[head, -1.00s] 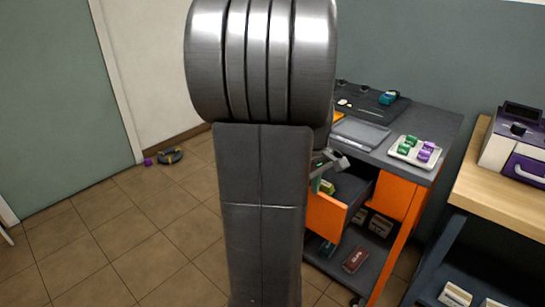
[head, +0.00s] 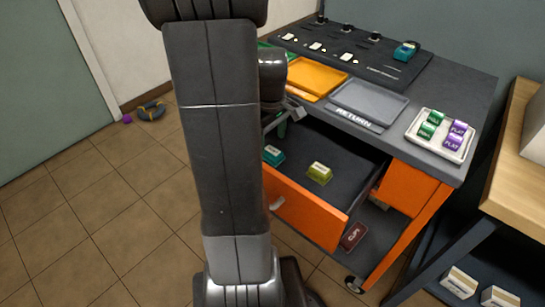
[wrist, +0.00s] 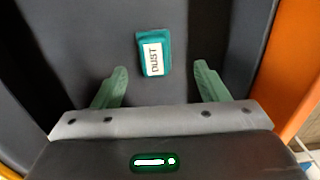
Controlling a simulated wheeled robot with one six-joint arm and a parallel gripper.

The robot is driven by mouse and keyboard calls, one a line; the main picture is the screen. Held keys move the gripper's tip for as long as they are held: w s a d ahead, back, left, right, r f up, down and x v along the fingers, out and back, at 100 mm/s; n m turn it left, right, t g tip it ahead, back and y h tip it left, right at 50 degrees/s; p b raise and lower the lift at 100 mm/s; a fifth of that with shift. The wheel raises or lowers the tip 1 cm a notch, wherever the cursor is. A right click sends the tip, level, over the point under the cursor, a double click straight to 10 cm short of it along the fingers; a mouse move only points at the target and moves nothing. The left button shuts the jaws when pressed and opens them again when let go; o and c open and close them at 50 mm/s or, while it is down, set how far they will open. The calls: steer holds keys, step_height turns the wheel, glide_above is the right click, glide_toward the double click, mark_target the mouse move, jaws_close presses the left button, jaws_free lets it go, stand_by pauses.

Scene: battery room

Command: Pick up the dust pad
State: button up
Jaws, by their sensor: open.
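The dust pad (wrist: 153,54) is a small teal block with a white label reading DUST. It lies on the dark floor of the open orange drawer (head: 308,213). In the head view the teal block (head: 273,155) is at the drawer's left, close to my arm. My gripper (wrist: 160,78) is open in the wrist view, its two green fingers apart. The pad shows between and beyond the fingertips, not touched by them. In the head view my gripper (head: 283,122) is partly hidden behind my arm, above the drawer.
A yellow-green block (head: 319,173) lies in the same drawer. On the cart top are an orange tray (head: 318,74), a grey RETURN tray (head: 368,102) and a white tray (head: 412,137) with green and purple blocks. A wooden bench (head: 515,165) stands at right.

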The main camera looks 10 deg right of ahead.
mark_target(273, 150)
steer(key=f, duration=0.2)
steer(key=f+b, duration=0.1)
steer(key=f, duration=0.3)
steer(key=shift+w+d+b, duration=0.3)
steer(key=c, duration=1.1)
steer(key=shift+o, duration=0.2)
step_height(273, 150, up, 10)
steer(key=p, duration=0.2)
steer(key=shift+p, duration=0.3)
